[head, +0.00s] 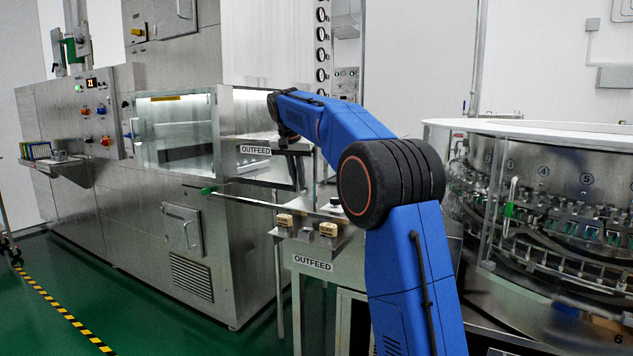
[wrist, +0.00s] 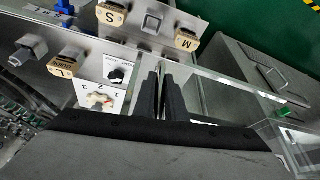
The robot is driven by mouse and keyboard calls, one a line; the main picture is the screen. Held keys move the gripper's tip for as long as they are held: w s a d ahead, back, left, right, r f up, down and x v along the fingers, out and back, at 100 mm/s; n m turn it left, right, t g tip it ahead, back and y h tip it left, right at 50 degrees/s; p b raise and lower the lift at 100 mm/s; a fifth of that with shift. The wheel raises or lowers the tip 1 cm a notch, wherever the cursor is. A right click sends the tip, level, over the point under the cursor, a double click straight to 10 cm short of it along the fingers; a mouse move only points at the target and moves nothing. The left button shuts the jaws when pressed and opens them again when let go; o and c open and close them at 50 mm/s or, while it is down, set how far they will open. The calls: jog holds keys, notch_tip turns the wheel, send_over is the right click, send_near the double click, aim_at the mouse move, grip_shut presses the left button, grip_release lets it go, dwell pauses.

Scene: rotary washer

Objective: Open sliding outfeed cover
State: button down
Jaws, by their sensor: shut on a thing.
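The sliding outfeed cover seems to be the clear panel marked OUTFEED (head: 256,150) on the front of the steel machine in the head view. My gripper (wrist: 160,76) shows in the wrist view as two dark fingers close together, shut on a thin piece between them. That piece is mostly hidden, and I cannot tell which part of the cover it is. A clear panel edge (wrist: 228,76) runs off to the right of the fingers. In the head view my fingertips are hidden by my wrist and arm, near the right side of the cover.
The rotary washer (head: 540,190) stands at the right. Green floor is clear at left front.

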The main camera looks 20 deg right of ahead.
jog(key=shift+w+a, duration=0.8)
jog(key=shift+w, duration=0.25)
jog(key=shift+w+a, duration=0.8)
jog(key=shift+w, duration=0.25)
jog(key=c, duration=1.8)
grip_release()
jog(key=v, duration=1.7)
jog(key=shift+r, duration=0.15)
jog(key=shift+r, duration=0.1)
